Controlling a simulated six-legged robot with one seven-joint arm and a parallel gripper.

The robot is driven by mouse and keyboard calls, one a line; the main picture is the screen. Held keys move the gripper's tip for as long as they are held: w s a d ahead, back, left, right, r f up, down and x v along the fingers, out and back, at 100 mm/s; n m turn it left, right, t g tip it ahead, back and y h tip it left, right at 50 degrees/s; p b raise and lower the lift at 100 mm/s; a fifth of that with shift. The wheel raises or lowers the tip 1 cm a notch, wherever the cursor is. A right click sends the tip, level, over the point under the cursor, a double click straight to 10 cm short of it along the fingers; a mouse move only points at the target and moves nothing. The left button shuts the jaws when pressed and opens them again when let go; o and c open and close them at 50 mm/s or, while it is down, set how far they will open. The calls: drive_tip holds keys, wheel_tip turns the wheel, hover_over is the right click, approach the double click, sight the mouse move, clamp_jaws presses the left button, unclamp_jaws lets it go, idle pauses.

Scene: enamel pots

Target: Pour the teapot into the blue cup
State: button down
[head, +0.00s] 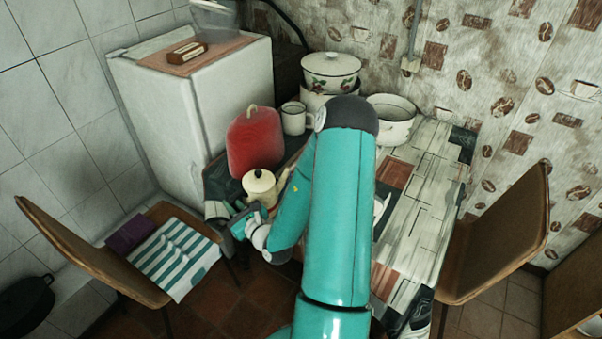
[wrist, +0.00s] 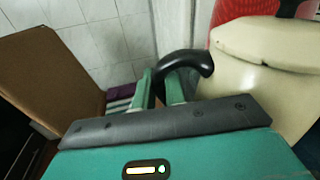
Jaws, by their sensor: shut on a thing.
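The cream teapot (head: 260,187) with a black lid knob stands out at the left end of the table, in front of a red rounded object. In the wrist view its cream body (wrist: 262,85) fills the right side, with its black curved handle (wrist: 188,62) at the middle. My gripper (head: 247,219) is at the teapot's near left side. In the wrist view my gripper (wrist: 160,88) is shut on the black handle. I cannot tell whether the teapot's base touches the table. I see no blue cup; my arm hides part of the table.
A red rounded object (head: 255,140), a white mug (head: 294,118), a floral lidded pot (head: 330,72) and a white pot (head: 391,118) stand at the back. A white fridge (head: 160,120) is at left. Chairs flank the table (head: 425,205), whose right side is mostly clear.

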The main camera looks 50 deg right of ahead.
drive_tip(key=shift+r, duration=2.35)
drive_tip(key=shift+w+a, duration=0.1)
drive_tip(key=w+a+f+y, duration=0.1)
drive_tip(key=w+a+f, duration=0.1)
drive_tip(key=a, duration=0.5)
drive_tip(key=w+a+f+n+y, duration=0.1)
drive_tip(key=w+a+f, duration=0.1)
drive_tip(key=a+f, duration=0.3)
drive_tip(key=w+a+f+n, duration=0.1)
drive_tip(key=w+a+f, duration=0.2)
drive_tip(key=a, duration=0.8)
drive_tip(key=shift+a+f+y, duration=0.15)
drive_tip(key=shift+f+y, duration=0.25)
drive_tip(key=shift+f, duration=0.1)
